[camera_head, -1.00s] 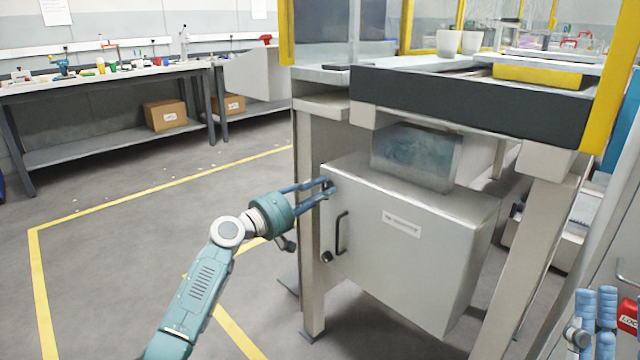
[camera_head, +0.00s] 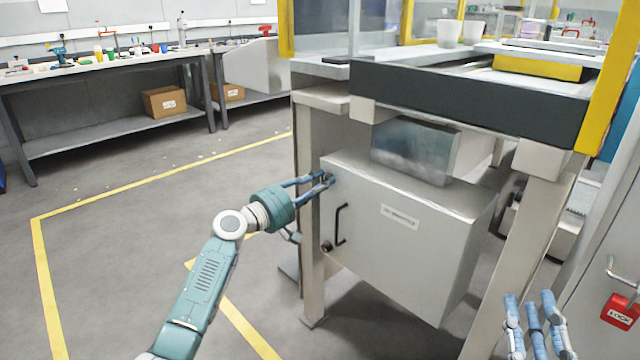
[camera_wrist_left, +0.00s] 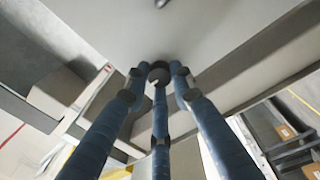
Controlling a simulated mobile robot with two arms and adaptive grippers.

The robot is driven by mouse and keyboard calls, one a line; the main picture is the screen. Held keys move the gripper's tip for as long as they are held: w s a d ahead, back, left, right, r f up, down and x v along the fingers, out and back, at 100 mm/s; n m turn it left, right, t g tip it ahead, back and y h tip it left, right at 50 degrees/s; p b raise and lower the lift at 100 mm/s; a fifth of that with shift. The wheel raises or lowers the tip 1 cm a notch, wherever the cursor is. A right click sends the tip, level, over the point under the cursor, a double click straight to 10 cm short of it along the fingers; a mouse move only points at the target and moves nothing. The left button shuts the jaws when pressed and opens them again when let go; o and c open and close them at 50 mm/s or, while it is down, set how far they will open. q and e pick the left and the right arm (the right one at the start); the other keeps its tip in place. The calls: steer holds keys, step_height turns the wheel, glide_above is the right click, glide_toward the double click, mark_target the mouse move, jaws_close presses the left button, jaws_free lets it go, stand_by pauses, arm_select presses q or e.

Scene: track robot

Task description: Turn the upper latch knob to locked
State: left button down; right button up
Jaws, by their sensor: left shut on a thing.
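The grey cabinet (camera_head: 400,265) has a dark bar handle (camera_head: 341,224) on its front, with a dark lower latch knob (camera_head: 327,247) below it. The upper latch knob (camera_head: 331,179) is at the cabinet's top left corner, partly hidden by my fingers. My left gripper (camera_head: 328,180) is shut on that knob. In the left wrist view the round dark knob (camera_wrist_left: 159,72) sits between the blue fingertips against the grey door. Its turn angle cannot be told. My right gripper (camera_head: 532,300) is at the lower right, its blue fingers apart and empty.
A table leg (camera_head: 309,220) stands close left of the cabinet, near my left fingers. The dark-edged tabletop (camera_head: 460,105) overhangs it. A red lock tag (camera_head: 619,311) hangs at the right. Open floor (camera_head: 130,260) lies to the left.

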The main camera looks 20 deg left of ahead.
arm_select(q)
steer(key=c, duration=1.5)
jaws_free()
steer(key=shift+o, duration=0.2)
steer(key=v, duration=1.2)
